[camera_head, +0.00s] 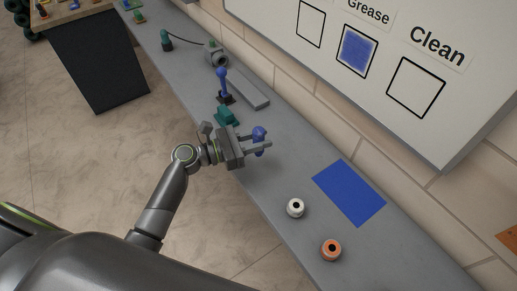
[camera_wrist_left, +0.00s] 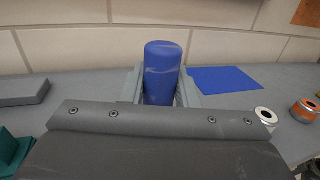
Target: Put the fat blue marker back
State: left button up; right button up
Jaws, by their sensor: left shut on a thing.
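The fat blue marker (camera_head: 259,133) is held between the fingers of my left gripper (camera_head: 264,141), over the grey bench. In the left wrist view the marker (camera_wrist_left: 163,72) stands upright between the two fingers, its lower end hidden by the gripper body. I cannot tell whether it touches the bench. My right gripper is not in view.
A flat blue sheet (camera_head: 349,193) lies on the bench (camera_head: 300,160), with a white ring-shaped item (camera_head: 295,208) and an orange one (camera_head: 331,250) nearby. A blue-handled lever (camera_head: 222,84), green block (camera_head: 227,116) and grey bar (camera_head: 249,88) stand beyond. A whiteboard (camera_head: 400,50) hangs behind.

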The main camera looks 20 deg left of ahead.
pick_arm(q)
jog(key=shift+f, duration=1.95)
jog(key=shift+f, duration=0.1)
jog(key=o, duration=1)
jog(key=shift+c, duration=0.2)
